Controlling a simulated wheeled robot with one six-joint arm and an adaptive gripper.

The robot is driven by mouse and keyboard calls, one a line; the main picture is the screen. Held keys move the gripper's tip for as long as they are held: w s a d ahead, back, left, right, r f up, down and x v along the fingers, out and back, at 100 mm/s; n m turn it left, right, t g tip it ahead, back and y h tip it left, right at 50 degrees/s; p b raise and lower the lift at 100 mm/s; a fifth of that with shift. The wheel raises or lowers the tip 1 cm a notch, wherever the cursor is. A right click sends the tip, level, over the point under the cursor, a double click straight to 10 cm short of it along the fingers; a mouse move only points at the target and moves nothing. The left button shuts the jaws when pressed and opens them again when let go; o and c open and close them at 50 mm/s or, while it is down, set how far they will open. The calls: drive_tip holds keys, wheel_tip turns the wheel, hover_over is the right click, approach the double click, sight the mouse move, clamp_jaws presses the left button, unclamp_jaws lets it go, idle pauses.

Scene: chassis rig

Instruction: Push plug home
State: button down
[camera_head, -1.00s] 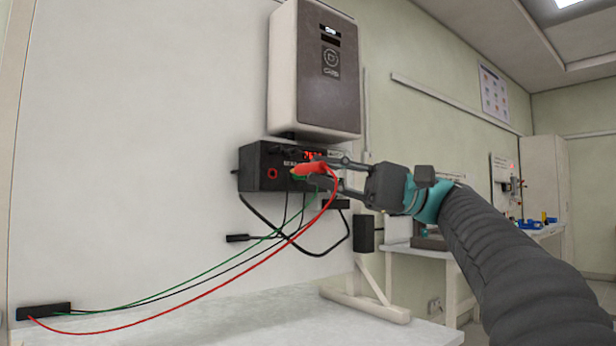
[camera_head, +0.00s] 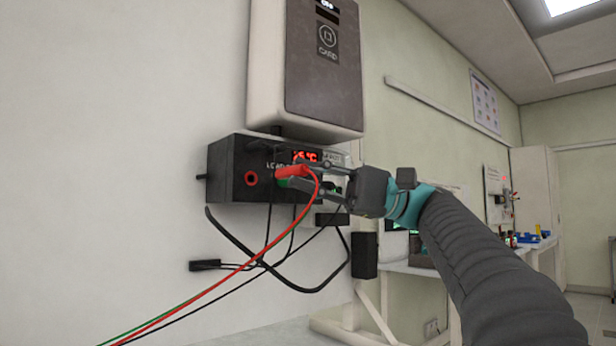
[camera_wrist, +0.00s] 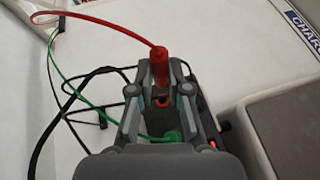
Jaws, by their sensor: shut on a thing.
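My gripper (camera_head: 296,177) is shut on a red plug (camera_head: 290,172), whose red lead loops down to the lower left. In the wrist view the red plug (camera_wrist: 160,68) stands between the two fingertips of my gripper (camera_wrist: 161,78). The plug is in front of a black box (camera_head: 228,175) with a red lit display. A red-ringed socket (camera_head: 251,178) shows on the box's face, left of the plug and apart from it in this picture. A green plug (camera_wrist: 172,136) shows low between the fingers in the wrist view. Whether the red plug touches the box is hidden.
A grey-fronted charger unit (camera_head: 325,65) hangs on the wall above the box. Black cables and a black connector (camera_head: 205,265) hang below it. A bench with small items (camera_head: 530,238) stands at the far right. The wall at left is clear.

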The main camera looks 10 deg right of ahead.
drive_tip(key=shift+s+r, duration=0.1)
drive_tip(key=shift+w+a+p, duration=0.6)
drive_tip(key=shift+w+p, duration=0.2)
drive_tip(key=shift+w, duration=0.1)
drive_tip(key=shift+w+a+p, duration=0.45)
drive_tip(key=shift+w+a, duration=0.05)
drive_tip(key=shift+w, duration=0.25)
drive_tip(key=shift+w+a+p, duration=0.45)
drive_tip(key=shift+w, duration=0.25)
drive_tip(key=shift+p, duration=0.5)
drive_tip(key=shift+w+a+p, duration=0.45)
drive_tip(key=shift+w+p, duration=0.1)
drive_tip(key=shift+w, duration=0.1)
idle(0.7)
drive_tip(key=shift+w+a, duration=0.45)
drive_tip(key=shift+w, duration=0.2)
